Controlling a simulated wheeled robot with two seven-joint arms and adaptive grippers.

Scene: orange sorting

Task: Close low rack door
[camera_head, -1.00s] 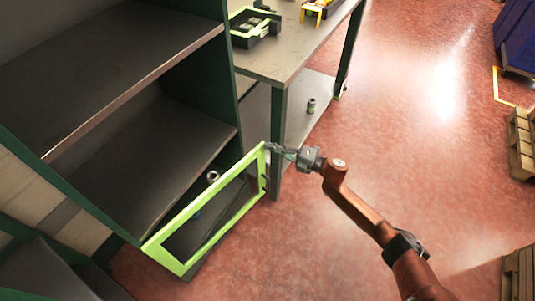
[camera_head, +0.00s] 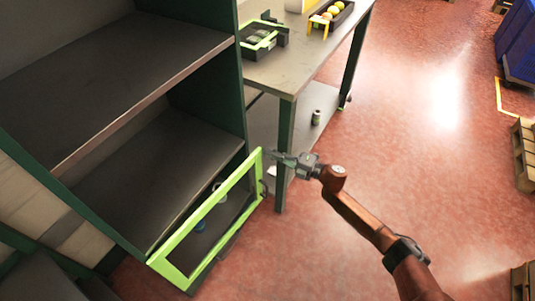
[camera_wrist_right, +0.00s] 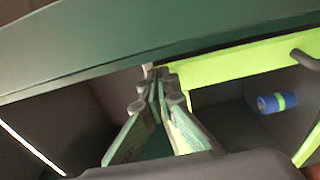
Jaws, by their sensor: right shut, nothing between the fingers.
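The low rack door (camera_head: 222,203) is a bright green frame with a see-through panel at the front of the rack's lower shelf (camera_head: 150,185). It stands partly open, its far right end near the rack's green side post. My right gripper (camera_head: 275,157) is shut and empty at the door's upper right corner. In the right wrist view, the fingertips (camera_wrist_right: 157,76) meet near the end of the green door frame (camera_wrist_right: 225,66); I cannot tell whether they touch it. A dark handle (camera_wrist_right: 305,60) sits on the frame. My left gripper is not in view.
A grey table (camera_head: 290,70) with a green-edged black box (camera_head: 262,38) stands right of the rack. A blue canister (camera_wrist_right: 277,102) shows beyond the door frame. A small can (camera_head: 316,117) stands on the table's lower shelf.

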